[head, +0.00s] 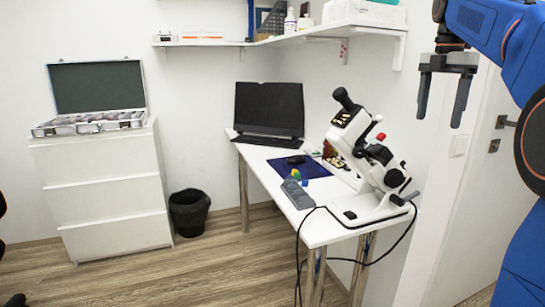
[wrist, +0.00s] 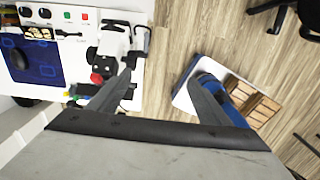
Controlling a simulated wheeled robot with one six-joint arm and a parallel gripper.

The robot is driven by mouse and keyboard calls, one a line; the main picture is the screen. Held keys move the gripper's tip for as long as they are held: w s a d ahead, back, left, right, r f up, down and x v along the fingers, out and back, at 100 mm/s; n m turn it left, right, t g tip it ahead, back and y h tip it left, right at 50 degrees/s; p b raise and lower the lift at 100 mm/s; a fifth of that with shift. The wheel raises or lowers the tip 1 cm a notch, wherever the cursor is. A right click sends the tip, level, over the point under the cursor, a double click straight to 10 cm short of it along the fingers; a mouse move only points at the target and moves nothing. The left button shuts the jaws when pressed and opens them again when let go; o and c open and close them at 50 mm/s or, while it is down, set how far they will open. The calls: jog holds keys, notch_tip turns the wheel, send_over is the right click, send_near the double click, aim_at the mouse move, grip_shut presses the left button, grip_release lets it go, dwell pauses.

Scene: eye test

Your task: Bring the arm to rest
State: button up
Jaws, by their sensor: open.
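My gripper (head: 442,99) hangs at the upper right of the head view, fingers pointing down, apart and empty. My blue arm (head: 488,25) holds it up in front of the white door. In the wrist view my gripper's two grey fingers (wrist: 160,100) are spread, with nothing between them but floor and the table edge far below. The gripper touches nothing.
A white table (head: 262,160) carries a microscope (head: 365,160), a laptop (head: 269,108) and a blue mat (head: 290,168). A shelf (head: 330,30) runs above. A dresser (head: 105,190) with an open case (head: 95,95) and a black bin (head: 189,212) stand left. Floor in front is clear.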

jog(key=s+a+f+m+t, duration=0.1)
jog(key=s+a+f+m, duration=0.4)
jog(key=s+f+m, duration=0.15)
jog(key=s+a+f+m+t, duration=0.1)
jog(key=s+a+f+m, duration=0.4)
jog(key=s+f, duration=0.25)
jog(key=s+a+f+m+t, duration=0.1)
jog(key=s+f+m, duration=0.4)
jog(key=f, duration=0.5)
jog(key=s+a+f+m+t, duration=0.1)
jog(key=s+a+f+m, duration=0.2)
jog(key=s+f, duration=0.7)
jog(key=shift+s+f+m+t, duration=0.15)
jog(key=shift+f+m+t, duration=0.25)
jog(key=shift+f+m, duration=0.55)
jog(key=shift+r, duration=0.25)
jog(key=shift+c, duration=0.3)
